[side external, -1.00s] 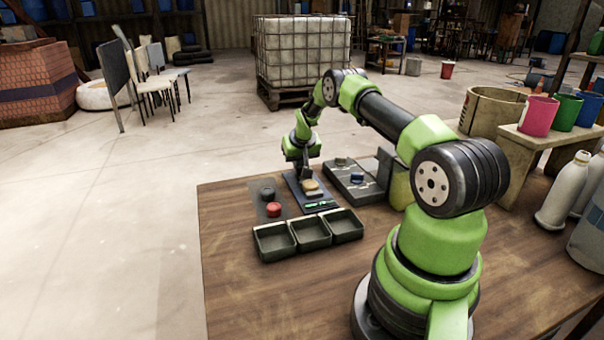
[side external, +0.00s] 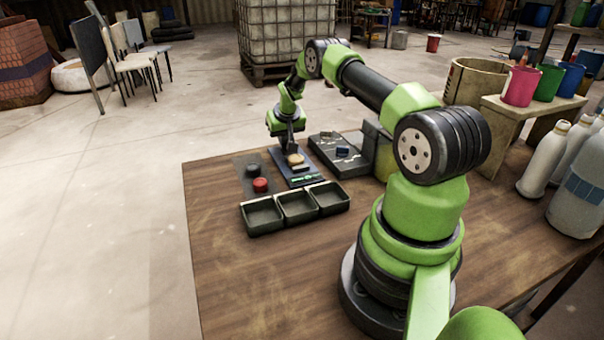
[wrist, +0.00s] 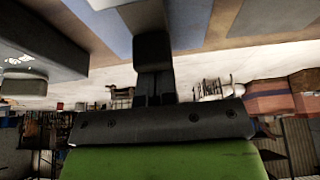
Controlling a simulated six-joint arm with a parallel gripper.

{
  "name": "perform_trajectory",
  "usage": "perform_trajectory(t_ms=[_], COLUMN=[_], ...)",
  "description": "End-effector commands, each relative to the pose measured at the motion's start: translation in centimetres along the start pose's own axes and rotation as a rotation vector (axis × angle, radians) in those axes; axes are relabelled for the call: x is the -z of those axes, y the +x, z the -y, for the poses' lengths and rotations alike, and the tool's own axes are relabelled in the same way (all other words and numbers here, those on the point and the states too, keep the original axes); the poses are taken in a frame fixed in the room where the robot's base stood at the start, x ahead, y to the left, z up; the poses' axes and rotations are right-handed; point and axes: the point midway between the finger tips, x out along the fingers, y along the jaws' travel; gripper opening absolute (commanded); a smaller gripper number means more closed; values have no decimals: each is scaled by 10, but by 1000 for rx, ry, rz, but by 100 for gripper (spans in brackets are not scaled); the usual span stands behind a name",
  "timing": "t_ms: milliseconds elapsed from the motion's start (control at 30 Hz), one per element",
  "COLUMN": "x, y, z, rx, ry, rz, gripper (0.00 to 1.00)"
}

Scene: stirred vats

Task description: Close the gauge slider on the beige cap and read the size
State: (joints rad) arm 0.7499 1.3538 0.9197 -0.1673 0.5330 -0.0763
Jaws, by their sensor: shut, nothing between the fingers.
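The beige cap (side external: 296,159) lies on the blue gauge plate (side external: 285,163) on the table. A dark bar (side external: 301,168) sits on its near side; I cannot tell whether they touch. A small green-lit display (side external: 303,178) is at the gauge's near end, its figures too small to read. My gripper (side external: 290,149) is shut and empty, pointing down at the cap's far side, touching or very close. In the wrist view my shut fingers (wrist: 153,70) reach toward the blue plate (wrist: 202,22). The slider cannot be told apart from my fingertips.
A red cap (side external: 260,185) and a dark cap (side external: 253,169) rest on a grey mat left of the gauge. Three joined dark trays (side external: 264,215) stand in front. A grey fixture with a blue cap (side external: 342,151) is to the right. The table's front left is clear.

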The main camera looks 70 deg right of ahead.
Motion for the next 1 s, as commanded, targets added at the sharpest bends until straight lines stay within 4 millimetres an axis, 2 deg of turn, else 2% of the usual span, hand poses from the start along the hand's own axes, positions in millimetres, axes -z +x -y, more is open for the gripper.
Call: perform_trajectory(t_ms=[33, 467, 1000], x=[-8, -8, 7], y=[4, 4, 7], z=[0, 0, 0], rx=[0, 0, 0], ry=[3, 3, 2], rz=[25, 25, 14], gripper=[0, 0, 0])
